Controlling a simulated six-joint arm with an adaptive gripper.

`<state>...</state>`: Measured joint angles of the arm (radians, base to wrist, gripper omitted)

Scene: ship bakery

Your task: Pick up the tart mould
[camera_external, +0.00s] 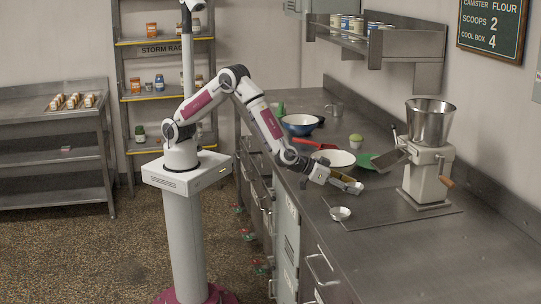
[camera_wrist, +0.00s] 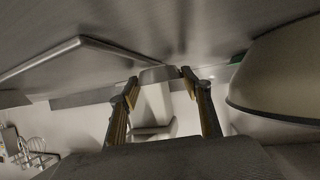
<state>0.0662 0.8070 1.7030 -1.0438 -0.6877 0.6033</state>
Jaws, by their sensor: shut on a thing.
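My gripper (camera_external: 345,181) is over the counter's front part, beside the white bowl. Its fingers are shut on a small shiny metal piece, the tart mould (camera_external: 356,187). In the wrist view the mould (camera_wrist: 158,74) shows as a grey metal edge between the two fingertips (camera_wrist: 160,82); the rest of its shape is hard to make out. Whether it touches the counter I cannot tell. A separate small round metal dish (camera_external: 340,213) sits on the counter nearer the front, below my gripper in the picture.
The white bowl (camera_external: 334,158) stands close behind my gripper; a large pale bowl (camera_wrist: 285,70) fills the wrist view's right. A grinder with metal hopper (camera_external: 430,125) stands to the right, near a green item (camera_external: 366,161). The counter's front right (camera_external: 430,265) is clear.

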